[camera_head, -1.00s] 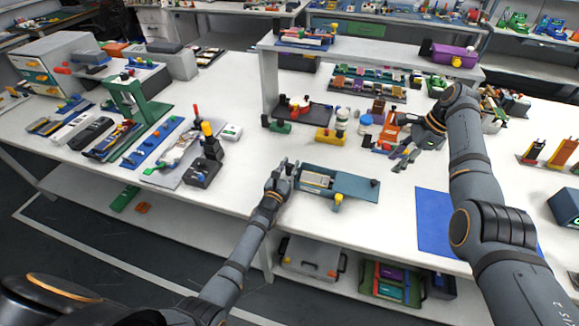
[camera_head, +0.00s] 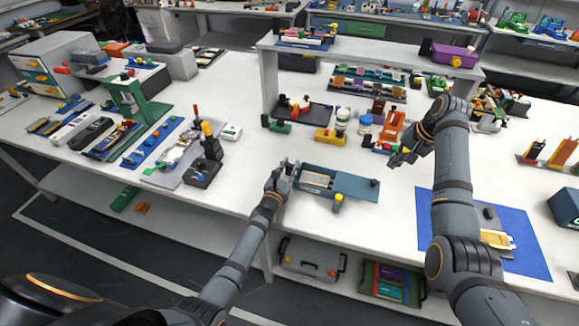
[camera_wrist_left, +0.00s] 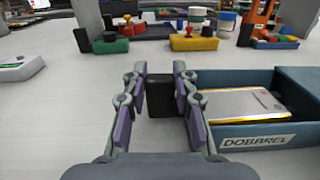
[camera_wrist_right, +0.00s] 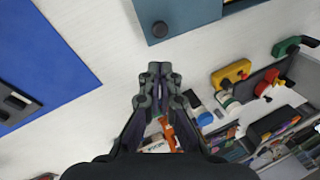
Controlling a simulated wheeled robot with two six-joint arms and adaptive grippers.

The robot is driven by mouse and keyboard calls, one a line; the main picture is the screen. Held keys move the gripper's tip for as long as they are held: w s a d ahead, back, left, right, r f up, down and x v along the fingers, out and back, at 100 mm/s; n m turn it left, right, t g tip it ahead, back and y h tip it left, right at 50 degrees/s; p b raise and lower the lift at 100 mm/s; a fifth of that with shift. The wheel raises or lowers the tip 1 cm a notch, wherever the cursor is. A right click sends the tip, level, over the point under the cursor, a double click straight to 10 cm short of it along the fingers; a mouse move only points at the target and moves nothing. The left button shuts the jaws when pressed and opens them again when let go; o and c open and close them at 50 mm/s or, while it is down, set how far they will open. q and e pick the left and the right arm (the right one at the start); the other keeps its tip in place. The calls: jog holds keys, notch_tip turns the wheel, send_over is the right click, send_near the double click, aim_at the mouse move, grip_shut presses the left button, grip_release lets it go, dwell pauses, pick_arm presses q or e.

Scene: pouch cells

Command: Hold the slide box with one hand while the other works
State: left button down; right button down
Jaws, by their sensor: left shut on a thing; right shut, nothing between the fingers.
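The slide box is blue-grey and lies on the white table, with its sleeve (camera_head: 357,186) at the right and its open tray (camera_head: 313,190) at the left. A silvery, yellow-edged pouch cell (camera_wrist_left: 240,103) lies in the tray. My left gripper (camera_head: 286,168) is at the tray's left end, shut on its dark end tab (camera_wrist_left: 160,98). My right gripper (camera_head: 400,160) is shut and empty above the table, right of and behind the box.
A blue mat (camera_head: 428,204) at the right carries a yellow-edged cell (camera_head: 496,240) and a dark piece (camera_head: 489,212). An orange holder (camera_head: 391,126), white jar (camera_head: 342,118) and yellow block (camera_head: 328,136) stand behind. A raised shelf spans the back.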

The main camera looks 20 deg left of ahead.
jog(key=f+n, duration=0.2)
jog(key=n, duration=0.1)
jog(key=s+f+n+t, duration=0.1)
jog(key=f+n, duration=0.2)
jog(key=f+n+t, duration=0.1)
jog(key=f+n, duration=0.2)
jog(key=n, duration=0.1)
jog(key=shift+s+f+h, duration=0.2)
jog(key=shift+s+h, duration=0.05)
jog(key=shift+h, duration=0.05)
dwell(1.5)
